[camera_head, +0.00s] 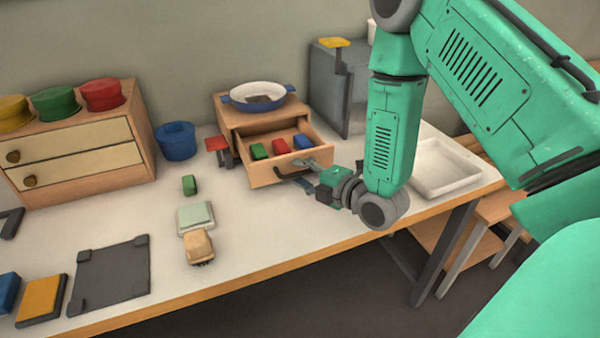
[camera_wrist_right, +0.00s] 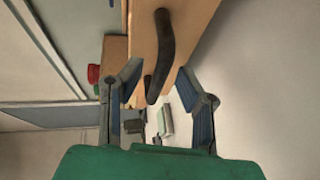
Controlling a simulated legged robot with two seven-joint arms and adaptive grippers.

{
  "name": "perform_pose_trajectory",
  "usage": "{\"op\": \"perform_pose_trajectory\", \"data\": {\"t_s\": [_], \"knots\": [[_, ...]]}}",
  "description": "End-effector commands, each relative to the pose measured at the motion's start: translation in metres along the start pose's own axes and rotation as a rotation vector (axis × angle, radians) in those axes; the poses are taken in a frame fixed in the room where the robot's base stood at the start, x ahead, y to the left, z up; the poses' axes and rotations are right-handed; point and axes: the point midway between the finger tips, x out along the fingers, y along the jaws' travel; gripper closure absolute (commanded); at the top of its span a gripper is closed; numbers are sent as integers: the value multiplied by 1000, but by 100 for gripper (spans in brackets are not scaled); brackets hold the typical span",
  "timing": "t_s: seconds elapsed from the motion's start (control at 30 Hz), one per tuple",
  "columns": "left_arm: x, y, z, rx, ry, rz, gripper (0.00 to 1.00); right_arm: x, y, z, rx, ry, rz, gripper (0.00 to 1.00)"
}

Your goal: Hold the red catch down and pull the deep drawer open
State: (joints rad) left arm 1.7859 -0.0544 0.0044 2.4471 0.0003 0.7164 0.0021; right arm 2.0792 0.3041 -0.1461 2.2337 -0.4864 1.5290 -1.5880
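The deep drawer (camera_head: 262,176) stands pulled partway out of the small wooden cabinet (camera_head: 236,120), showing green, red and blue blocks. The red catch (camera_head: 217,143) is beside the cabinet's left side, on a dark post; nothing touches it. My right gripper (camera_head: 308,176) is at the drawer's front. In the right wrist view my gripper (camera_wrist_right: 158,90) has its fingers spread on either side of the drawer front, and the dark curved handle (camera_wrist_right: 165,45) reaches between them. I see no finger closed on it. My left gripper is not in view.
A blue-rimmed bowl (camera_head: 258,96) sits on the cabinet. A blue pot (camera_head: 177,141) is to its left, a grey unit (camera_head: 330,90) behind right, and a white tray (camera_head: 445,170) at right. A toy truck (camera_head: 199,247) and dark mat (camera_head: 110,276) are in front.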

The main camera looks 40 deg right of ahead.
Motion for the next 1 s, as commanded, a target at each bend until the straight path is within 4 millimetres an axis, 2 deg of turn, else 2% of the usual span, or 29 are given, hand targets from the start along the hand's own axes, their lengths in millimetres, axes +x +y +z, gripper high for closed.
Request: {"op": "perform_pose_trajectory", "data": {"t_s": [0.3,0.5,0.7,1.0], "knots": [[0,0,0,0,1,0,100,-63,-2,2,3,-3,-6,69],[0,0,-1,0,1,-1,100,-97,-3,3,3,-3,-6,69],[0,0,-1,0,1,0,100,-112,-2,3,3,-2,-4,69],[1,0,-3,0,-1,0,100,-113,-2,3,2,-2,-2,69]]}}
